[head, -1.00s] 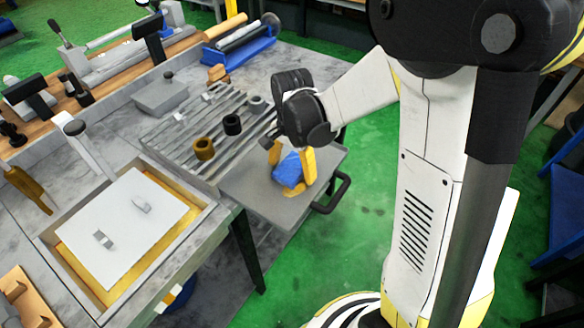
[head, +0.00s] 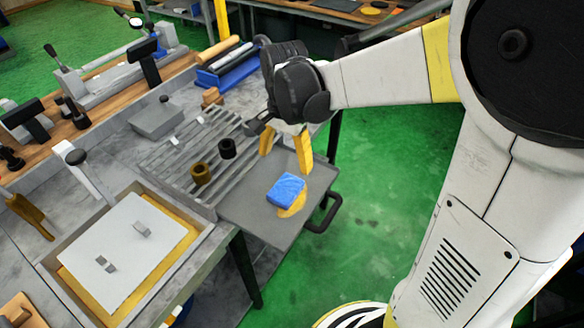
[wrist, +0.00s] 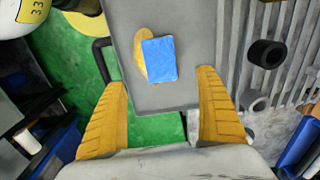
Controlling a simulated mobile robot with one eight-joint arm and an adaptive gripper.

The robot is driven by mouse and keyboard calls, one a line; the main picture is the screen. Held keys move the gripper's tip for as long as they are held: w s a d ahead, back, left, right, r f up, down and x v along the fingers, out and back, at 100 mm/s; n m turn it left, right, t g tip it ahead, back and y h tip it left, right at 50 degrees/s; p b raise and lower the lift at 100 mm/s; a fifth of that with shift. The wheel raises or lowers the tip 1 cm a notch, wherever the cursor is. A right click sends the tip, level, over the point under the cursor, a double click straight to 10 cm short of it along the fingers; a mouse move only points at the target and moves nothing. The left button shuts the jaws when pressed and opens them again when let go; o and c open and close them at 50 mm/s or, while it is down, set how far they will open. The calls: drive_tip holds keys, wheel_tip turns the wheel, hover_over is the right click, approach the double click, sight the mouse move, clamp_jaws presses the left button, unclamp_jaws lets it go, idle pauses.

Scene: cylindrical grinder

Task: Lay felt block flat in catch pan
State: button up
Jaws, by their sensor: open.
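The blue felt block (head: 286,189) lies flat in the grey catch pan (head: 243,205), partly over a round yellow patch (head: 293,208). In the wrist view the block (wrist: 159,59) shows whole, its broad face up, on the pan's bare floor (wrist: 185,25). My gripper (head: 285,162) is open and empty above the block, its yellow fingers apart. In the wrist view the fingers stand wide to either side, clear of the block.
The pan's black handle (head: 325,212) sticks out over the green floor. Beside the pan is a slatted grey rack with a black ring (head: 227,148) and a brown ring (head: 201,173). A white plate (head: 128,245) lies in a tray at left.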

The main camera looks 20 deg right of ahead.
drive_tip(key=s+r+n+t, duration=0.7)
drive_tip(key=s+n, duration=0.3)
drive_tip(key=s, duration=0.2)
drive_tip(key=shift+s, duration=0.2)
